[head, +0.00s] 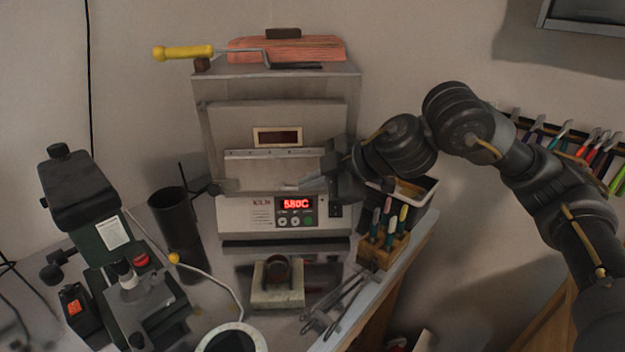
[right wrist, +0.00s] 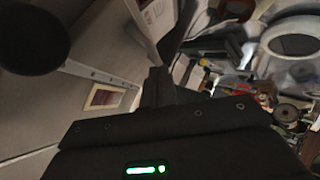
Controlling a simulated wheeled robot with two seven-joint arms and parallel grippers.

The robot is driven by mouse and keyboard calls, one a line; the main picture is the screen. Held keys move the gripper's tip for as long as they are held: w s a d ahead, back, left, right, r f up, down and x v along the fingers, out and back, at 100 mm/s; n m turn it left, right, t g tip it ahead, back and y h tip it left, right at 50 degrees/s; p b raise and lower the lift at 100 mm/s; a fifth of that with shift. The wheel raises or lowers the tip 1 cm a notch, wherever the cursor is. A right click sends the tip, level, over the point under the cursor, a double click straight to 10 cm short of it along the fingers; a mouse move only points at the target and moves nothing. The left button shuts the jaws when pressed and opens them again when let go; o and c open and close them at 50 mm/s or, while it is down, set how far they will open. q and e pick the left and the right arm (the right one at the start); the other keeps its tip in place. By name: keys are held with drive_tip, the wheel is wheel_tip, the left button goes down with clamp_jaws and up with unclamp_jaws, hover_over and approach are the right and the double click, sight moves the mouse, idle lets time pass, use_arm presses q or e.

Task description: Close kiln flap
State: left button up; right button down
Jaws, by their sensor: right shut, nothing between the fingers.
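The kiln (head: 230,220) is a grey metal box with a red display reading 580C on its lower front. Its flap (head: 228,128) stands roughly upright over the front, with a small brass-framed window and a riveted metal strip below it. I cannot tell whether the flap sits fully flush. My right gripper (head: 303,184) is shut and empty, at the flap's lower right, just above the control panel. I cannot tell if it touches the flap. In the right wrist view the flap's window (right wrist: 104,97) shows close beside the gripper. My left gripper is not in view.
A yellow-handled tool (head: 185,52) and a reddish brick (head: 285,49) lie on top of the kiln. A dark cylinder (head: 176,220) and a green machine (head: 110,240) stand left. A wooden tool holder (head: 383,250) and tongs (head: 335,308) are at right front.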

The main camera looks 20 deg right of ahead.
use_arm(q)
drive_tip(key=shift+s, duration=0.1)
